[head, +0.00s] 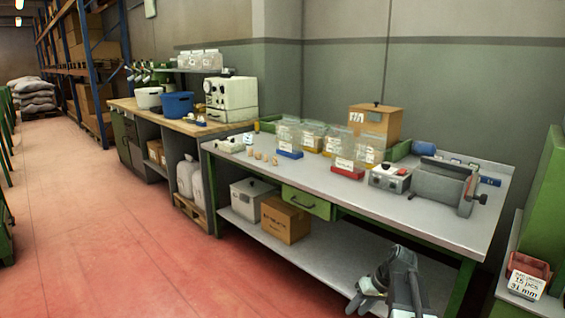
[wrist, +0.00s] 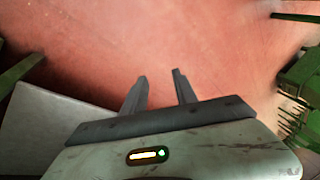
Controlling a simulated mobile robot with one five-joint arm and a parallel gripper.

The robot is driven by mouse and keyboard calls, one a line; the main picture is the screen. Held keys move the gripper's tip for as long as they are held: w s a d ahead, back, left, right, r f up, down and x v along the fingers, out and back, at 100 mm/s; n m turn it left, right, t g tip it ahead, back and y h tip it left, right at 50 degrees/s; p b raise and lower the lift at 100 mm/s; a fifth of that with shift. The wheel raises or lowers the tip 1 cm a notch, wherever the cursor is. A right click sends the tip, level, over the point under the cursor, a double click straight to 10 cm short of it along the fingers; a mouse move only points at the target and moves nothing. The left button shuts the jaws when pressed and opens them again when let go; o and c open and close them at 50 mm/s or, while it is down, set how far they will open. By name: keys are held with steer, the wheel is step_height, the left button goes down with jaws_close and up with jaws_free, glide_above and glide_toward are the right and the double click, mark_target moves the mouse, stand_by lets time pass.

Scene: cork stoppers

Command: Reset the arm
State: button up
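My gripper (head: 364,298) shows at the lower middle of the head view, in front of the workbench (head: 455,228) and below its top. In the wrist view, the two fingers of my gripper (wrist: 160,76) stand apart with only red floor (wrist: 190,40) seen between them. It is open and empty. Several small cork stoppers (head: 258,156) stand on the left part of the workbench top, well apart from my gripper.
Clear bins (head: 289,133) on coloured bases, a wooden box (head: 376,121), a grey vise-like machine (head: 444,186) and a small control box (head: 390,178) stand on the workbench. A green drawer (head: 307,202) sits under its front edge. The floor on the left is free.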

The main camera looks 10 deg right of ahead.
steer(key=s+a+f+n+g+h, duration=0.1)
steer(key=s+a+h, duration=0.15)
steer(key=a, duration=0.65)
steer(key=s+a+f+n+g+h, duration=0.1)
steer(key=s+a, duration=0.3)
steer(key=a, duration=0.5)
steer(key=s+d+r+m+p, duration=0.1)
steer(key=d+r+m+p, duration=0.1)
steer(key=r+p, duration=2.6)
steer(key=shift+s+d+r+m+h, duration=0.15)
steer(key=shift+d+r+m+h, duration=0.05)
steer(key=shift+d+m+h, duration=0.3)
steer(key=shift+d, duration=0.15)
